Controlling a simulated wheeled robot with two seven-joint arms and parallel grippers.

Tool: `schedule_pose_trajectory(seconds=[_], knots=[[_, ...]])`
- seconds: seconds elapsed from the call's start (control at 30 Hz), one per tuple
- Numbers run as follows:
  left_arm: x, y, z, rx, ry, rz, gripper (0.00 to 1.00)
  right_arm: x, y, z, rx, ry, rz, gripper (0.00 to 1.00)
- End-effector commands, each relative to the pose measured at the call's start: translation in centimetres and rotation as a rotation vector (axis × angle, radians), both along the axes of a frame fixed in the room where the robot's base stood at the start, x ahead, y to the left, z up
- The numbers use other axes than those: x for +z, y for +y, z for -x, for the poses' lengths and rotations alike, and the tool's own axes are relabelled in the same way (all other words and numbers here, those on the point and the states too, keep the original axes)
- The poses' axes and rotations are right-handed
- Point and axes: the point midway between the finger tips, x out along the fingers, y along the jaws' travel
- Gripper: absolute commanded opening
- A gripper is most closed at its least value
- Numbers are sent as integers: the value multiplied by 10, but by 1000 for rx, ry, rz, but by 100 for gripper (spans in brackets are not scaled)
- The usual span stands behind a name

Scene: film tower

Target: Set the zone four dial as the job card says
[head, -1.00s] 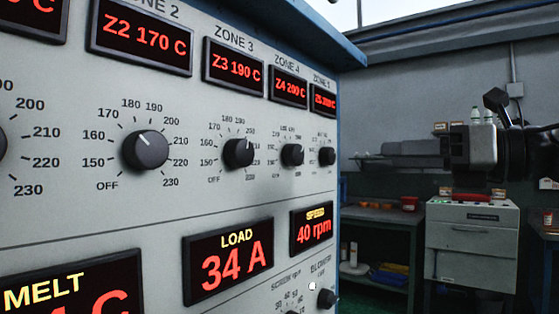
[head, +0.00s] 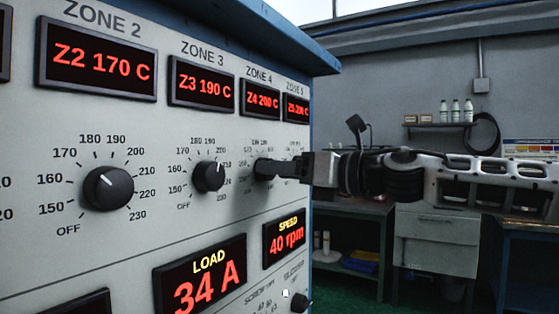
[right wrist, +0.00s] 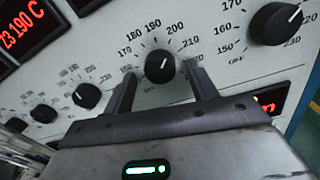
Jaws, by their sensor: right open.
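The zone four dial (head: 263,169) is a black knob on the grey panel, partly covered by my right gripper (head: 276,169) in the head view. In the right wrist view the zone four dial (right wrist: 160,66) sits between the two open fingers of my right gripper (right wrist: 160,72), one on each side. I cannot tell whether they touch it. Its white mark points up and slightly right, towards about 200. The zone four display (head: 261,99) reads Z4 200 C. I do not see my left gripper, and I cannot make out a job card.
The zone three dial (head: 208,177) is left of zone four. The zone five dial (right wrist: 275,23) is close on the other side. The speed display (head: 284,237) is below. A blue hood edge (head: 270,45) overhangs the panel. Benches and a grey cabinet (head: 437,240) stand behind my right arm.

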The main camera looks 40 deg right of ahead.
Motion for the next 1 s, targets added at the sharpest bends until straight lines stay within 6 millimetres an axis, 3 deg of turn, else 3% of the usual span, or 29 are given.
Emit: schedule_pose_trajectory(seconds=[0.43, 0.6, 1.0], knots=[[-2, 1, -1, -2, 7, -10, 36, -1, 2, -8, -1, 0, -1, 57], [-1, 0, 0, -2, 8, -10, 36, 0, 2, -8, -1, 0, -1, 13], [-1, 0, 1, -3, 8, -9, 36, 0, 2, -8, -1, 18, -67, 13]])
